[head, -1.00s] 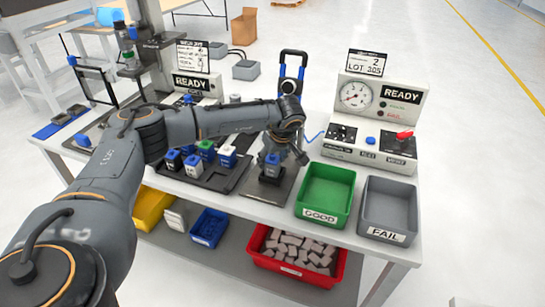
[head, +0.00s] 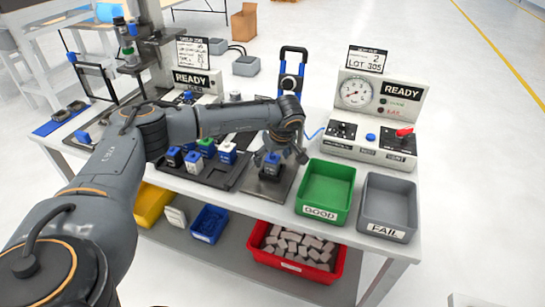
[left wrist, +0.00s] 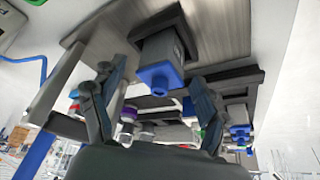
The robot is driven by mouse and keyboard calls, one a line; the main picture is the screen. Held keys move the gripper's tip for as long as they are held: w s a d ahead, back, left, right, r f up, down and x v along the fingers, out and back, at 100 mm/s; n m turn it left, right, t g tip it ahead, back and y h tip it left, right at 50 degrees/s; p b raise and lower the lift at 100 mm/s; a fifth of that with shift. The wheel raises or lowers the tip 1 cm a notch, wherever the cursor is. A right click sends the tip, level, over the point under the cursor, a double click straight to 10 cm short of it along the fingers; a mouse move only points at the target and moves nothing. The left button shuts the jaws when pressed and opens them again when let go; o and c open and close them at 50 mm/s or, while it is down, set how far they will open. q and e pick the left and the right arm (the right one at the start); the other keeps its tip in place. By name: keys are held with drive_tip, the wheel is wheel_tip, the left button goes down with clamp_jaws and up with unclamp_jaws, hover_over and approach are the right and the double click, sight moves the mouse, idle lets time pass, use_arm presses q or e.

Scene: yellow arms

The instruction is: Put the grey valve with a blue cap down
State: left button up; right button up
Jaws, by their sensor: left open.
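The grey valve with a blue cap (head: 271,166) stands upright on a dark square base on the metal plate (head: 286,187) at the front of the bench. In the left wrist view the valve (left wrist: 162,48) appears cap-down, seated in the dark base. My left gripper (head: 279,157) is open at the valve, and in the left wrist view its two fingers (left wrist: 150,80) stand apart on either side of the blue cap, with gaps visible. The lower part of the valve is partly hidden in the head view. My right gripper is not in view.
A black tray (head: 222,180) with several similar valves is left of the plate. A green GOOD bin (head: 325,190) and a grey FAIL bin (head: 388,207) stand to the right. A test station with a gauge (head: 375,120) is behind them. A red bin (head: 297,255) sits on the lower shelf.

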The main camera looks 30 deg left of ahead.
use_arm(q)
drive_tip(key=b+v, duration=0.2)
drive_tip(key=v, duration=1)
drive_tip(key=shift+b, duration=0.35)
